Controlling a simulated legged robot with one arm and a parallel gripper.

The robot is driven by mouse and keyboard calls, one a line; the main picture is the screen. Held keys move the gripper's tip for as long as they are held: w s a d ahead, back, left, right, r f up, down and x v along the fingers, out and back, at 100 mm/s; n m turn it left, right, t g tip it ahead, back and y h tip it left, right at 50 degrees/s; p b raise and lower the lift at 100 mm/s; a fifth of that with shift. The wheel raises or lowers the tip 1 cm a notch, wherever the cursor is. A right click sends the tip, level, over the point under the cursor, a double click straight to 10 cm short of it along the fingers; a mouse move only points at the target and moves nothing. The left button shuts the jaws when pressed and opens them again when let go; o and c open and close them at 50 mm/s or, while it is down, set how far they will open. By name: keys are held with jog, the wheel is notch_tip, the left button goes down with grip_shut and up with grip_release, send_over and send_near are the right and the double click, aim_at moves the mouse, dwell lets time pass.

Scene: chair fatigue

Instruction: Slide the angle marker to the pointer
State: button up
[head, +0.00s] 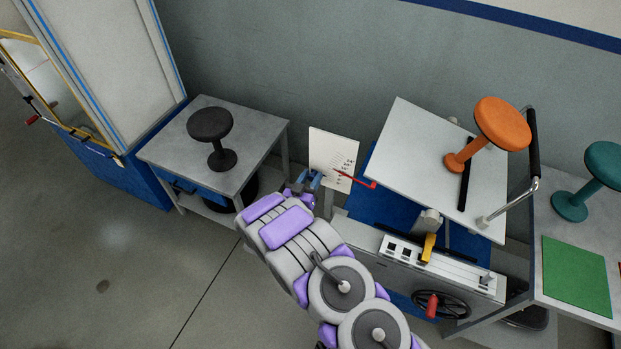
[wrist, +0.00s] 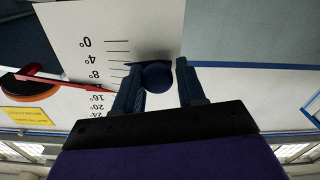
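A white scale board (head: 325,149) with degree marks stands left of the tilted platform. In the wrist view the board (wrist: 75,25) shows labels from 0° down to 24°. A red pointer (head: 362,181) crosses the board's lower part; in the wrist view the red pointer (wrist: 60,82) reaches the scale near 12°. The angle marker, a dark blue round knob (wrist: 157,76), sits near the 8° line, above the pointer's level. My gripper (wrist: 157,82) is open around the knob. Its left finger is close against the knob, contact unclear; a gap shows at the right finger. My gripper (head: 306,183) hides the knob in the head view.
The tilted grey platform (head: 415,155) carries an orange stool (head: 500,124). Below it is a control panel (head: 455,275) with a handwheel (head: 441,304). A table (head: 165,150) with a black stool (head: 210,125) stands left of my arm. Open floor lies at the lower left.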

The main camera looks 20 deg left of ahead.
aim_at(318, 160)
grip_shut()
jog(key=shift+m, duration=0.7)
jog(key=r, duration=0.1)
jog(key=r+p, duration=0.1)
jog(key=r, duration=0.3)
jog(key=shift+d+p, duration=0.25)
jog(key=shift+p, duration=0.1)
jog(key=shift+d+r, duration=0.15)
jog(key=shift+r, duration=0.2)
jog(key=shift+o, duration=2)
grip_release()
jog(key=shift+f, duration=0.15)
